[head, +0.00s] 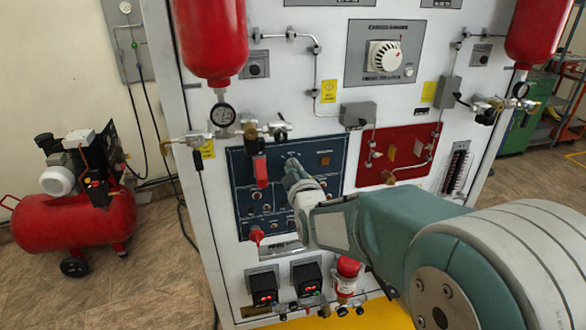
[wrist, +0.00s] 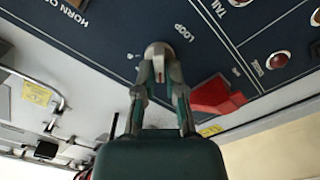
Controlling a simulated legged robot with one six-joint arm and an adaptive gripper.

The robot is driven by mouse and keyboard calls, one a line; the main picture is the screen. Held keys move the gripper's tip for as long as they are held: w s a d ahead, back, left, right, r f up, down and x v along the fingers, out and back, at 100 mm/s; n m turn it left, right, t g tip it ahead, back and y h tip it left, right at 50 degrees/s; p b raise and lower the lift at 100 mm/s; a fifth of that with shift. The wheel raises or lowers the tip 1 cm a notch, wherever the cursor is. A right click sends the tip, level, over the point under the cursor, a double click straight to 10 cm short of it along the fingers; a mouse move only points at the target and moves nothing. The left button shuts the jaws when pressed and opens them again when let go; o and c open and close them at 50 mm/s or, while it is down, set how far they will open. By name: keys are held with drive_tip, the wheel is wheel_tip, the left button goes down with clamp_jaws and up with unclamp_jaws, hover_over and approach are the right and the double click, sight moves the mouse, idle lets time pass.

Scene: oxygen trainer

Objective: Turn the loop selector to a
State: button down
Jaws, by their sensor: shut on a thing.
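The loop selector (wrist: 158,50) is a pale round knob on the dark blue panel (head: 252,187), beside the printed word LOOP in the wrist view. My gripper (wrist: 160,72) is shut on the knob, with a fingertip on each side of it. In the head view my gripper (head: 292,172) reaches the middle of the blue panel, and the gripper and wrist hide the knob there. The fingers cover much of the knob, so I cannot tell which position it points to.
A red switch cover (wrist: 217,95) sits close to the right finger in the wrist view. Red cylinders (head: 209,38) hang at both sides of the board. A red compressor (head: 75,205) stands on the floor.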

drive_tip(key=shift+a, duration=0.1)
drive_tip(key=c, duration=0.7)
unclamp_jaws()
drive_tip(key=shift+s+a, duration=0.1)
drive_tip(key=v, duration=1.1)
drive_tip(key=shift+s, duration=0.4)
